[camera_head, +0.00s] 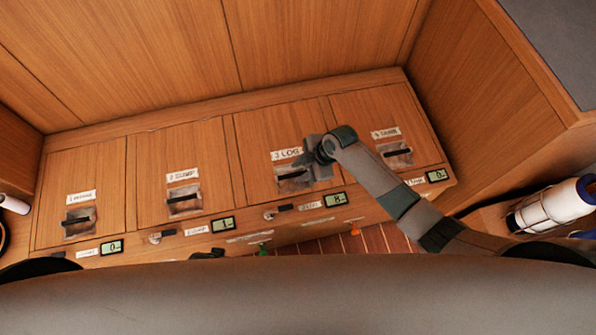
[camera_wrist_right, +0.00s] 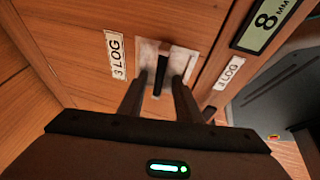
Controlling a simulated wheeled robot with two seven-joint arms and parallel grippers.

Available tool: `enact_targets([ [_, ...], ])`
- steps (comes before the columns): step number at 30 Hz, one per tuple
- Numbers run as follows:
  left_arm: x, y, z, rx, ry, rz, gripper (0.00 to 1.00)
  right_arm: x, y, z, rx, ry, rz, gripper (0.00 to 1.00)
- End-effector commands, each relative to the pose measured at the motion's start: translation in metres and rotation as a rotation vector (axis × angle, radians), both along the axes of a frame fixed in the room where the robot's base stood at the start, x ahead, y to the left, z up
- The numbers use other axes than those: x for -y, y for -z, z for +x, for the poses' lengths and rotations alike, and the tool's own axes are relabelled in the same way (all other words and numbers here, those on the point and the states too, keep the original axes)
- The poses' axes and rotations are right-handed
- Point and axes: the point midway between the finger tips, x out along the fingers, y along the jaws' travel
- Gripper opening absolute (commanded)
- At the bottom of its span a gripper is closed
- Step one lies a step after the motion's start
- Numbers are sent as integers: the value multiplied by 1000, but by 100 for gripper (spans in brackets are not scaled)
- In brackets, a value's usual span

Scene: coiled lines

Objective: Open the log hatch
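The log hatch (camera_head: 262,130) is a wooden lid in the low bench, labelled "3 LOG", and looks closed. Its recessed metal plate with a dark pull bar (camera_head: 290,175) is partly covered by my right gripper (camera_head: 318,165). In the right wrist view, the dark pull bar (camera_wrist_right: 160,75) stands in the pale plate just beyond my right fingers (camera_wrist_right: 160,98). The fingers are apart, one on each side of the bar's line. I cannot tell whether they touch it. My left gripper cannot be made out in the head view.
Similar hatches lie to the left, the sump hatch (camera_head: 182,150) and another (camera_head: 82,180), and one to the right (camera_head: 375,105). A small display (camera_head: 335,198) and latch (camera_head: 278,212) sit on the front rail. A wooden side wall (camera_head: 490,100) rises close on the right.

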Motion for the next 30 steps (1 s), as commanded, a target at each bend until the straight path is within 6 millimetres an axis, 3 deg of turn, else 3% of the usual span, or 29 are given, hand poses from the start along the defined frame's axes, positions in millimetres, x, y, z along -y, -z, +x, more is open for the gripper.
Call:
enact_targets([
  [6, 1, -6, -2, -1, 0, -1, 31, -6, 13, 1, 0, 0, 0, 31],
  [15, 1, -7, -6, -6, -1, -1, 31, -6, 14, 2, 0, 0, 0, 31],
  [16, 1, -7, -6, -5, -1, -1, 31, -6, 14, 2, 0, 0, 0, 29],
  [20, 1, -7, -3, -1, -1, -1, 31, -6, 14, 2, 1, 0, 0, 0],
  [30, 1, -7, 4, 7, -1, -1, 31, -6, 11, 2, -4, 0, -1, 0],
])
